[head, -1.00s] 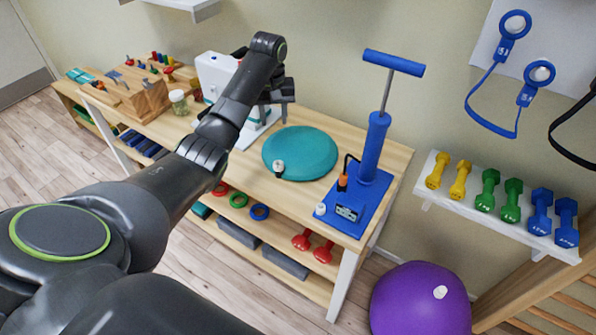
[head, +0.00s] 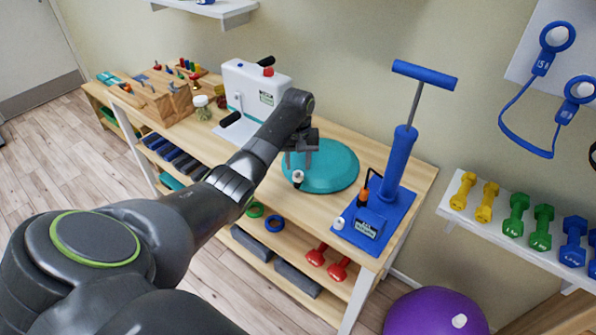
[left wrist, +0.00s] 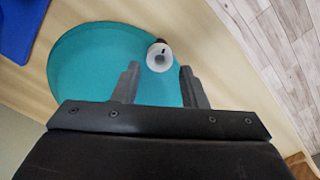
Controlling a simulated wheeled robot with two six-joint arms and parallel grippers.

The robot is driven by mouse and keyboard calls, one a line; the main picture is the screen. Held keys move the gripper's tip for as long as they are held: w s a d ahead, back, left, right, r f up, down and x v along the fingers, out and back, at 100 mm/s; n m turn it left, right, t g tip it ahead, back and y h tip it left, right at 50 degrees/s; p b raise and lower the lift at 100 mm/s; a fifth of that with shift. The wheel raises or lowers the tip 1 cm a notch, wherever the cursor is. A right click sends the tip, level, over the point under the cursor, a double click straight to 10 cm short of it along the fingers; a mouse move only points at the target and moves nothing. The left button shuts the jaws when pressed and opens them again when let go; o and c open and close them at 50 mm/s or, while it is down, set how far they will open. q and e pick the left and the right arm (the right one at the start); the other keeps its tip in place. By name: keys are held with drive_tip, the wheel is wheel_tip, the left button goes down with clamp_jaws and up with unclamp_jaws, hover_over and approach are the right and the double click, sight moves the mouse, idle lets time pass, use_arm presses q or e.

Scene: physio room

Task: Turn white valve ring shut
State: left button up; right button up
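The white valve ring (head: 298,177) sits at the near edge of the round teal cushion (head: 335,166) on the wooden bench. In the left wrist view the ring (left wrist: 159,57) is a round white piece with a grey centre and a dark stub beside it. My left gripper (head: 300,158) is over the cushion, close to the ring. In the left wrist view my left gripper (left wrist: 158,78) is open, its two fingers apart and the ring just beyond the gap between their tips. Nothing is between the fingers. My right gripper is not in view.
A blue hand pump (head: 398,165) stands right of the cushion, with a small white cap (head: 338,223) on its base. A white device (head: 255,88) stands behind my left arm. A jar (head: 201,107) and wooden block (head: 155,98) are farther left.

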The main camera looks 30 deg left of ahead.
sight(298, 172)
use_arm(q)
drive_tip(key=shift+f, duration=2.15)
drive_tip(key=shift+c, duration=0.3)
drive_tip(key=c, duration=0.6)
drive_tip(key=shift+r+m+p, duration=0.25)
drive_tip(key=shift+m+p, duration=0.65)
drive_tip(key=shift+m, duration=0.2)
drive_tip(key=shift+c, duration=0.2)
drive_tip(key=shift+f+m+p, duration=0.15)
drive_tip(key=shift+m+p, duration=0.3)
drive_tip(key=shift+m, duration=0.85)
drive_tip(key=o, duration=0.7)
